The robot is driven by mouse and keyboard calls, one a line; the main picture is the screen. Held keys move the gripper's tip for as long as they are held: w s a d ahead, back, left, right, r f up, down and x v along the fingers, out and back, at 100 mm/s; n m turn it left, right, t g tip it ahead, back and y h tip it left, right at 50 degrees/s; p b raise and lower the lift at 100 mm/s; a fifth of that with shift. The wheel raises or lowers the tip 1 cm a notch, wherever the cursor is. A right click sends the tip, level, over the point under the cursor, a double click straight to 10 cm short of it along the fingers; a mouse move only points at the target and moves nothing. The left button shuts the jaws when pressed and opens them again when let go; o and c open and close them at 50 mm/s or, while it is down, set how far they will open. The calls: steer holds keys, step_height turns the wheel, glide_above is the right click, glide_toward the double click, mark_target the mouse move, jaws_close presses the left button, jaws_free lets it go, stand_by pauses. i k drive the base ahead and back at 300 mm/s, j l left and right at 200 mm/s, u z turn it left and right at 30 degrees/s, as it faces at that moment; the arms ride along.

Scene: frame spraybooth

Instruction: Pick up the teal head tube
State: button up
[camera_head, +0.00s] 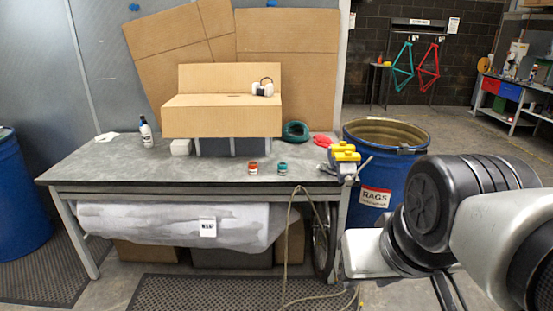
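A small teal cylinder (282,168) stands near the front edge of the grey workbench (110,165), right of a similar red one (253,168). It may be the teal head tube; I cannot tell for sure at this size. A teal bicycle frame (402,66) hangs on the far rack beside a red frame (428,68). My arm fills the lower right, right of the bench and apart from both. My gripper is not visible.
A yellow-topped vise (344,154) sits at the bench's right corner. A cardboard box (222,115), a teal coil (296,131) and a spray bottle (146,132) are on the bench. A blue rags drum (407,175) stands right. A cord (287,240) hangs in front.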

mark_target(282, 167)
steer(key=i+j+z, duration=0.1)
steer(key=i, duration=0.4)
steer(key=i+j, duration=0.2)
steer(key=i, duration=0.3)
steer(key=i+j+z, duration=0.15)
steer(key=i, duration=0.35)
steer(key=i+j, duration=0.25)
steer(key=i, duration=0.25)
steer(key=i+j+z, duration=0.15)
steer(key=i, duration=0.35)
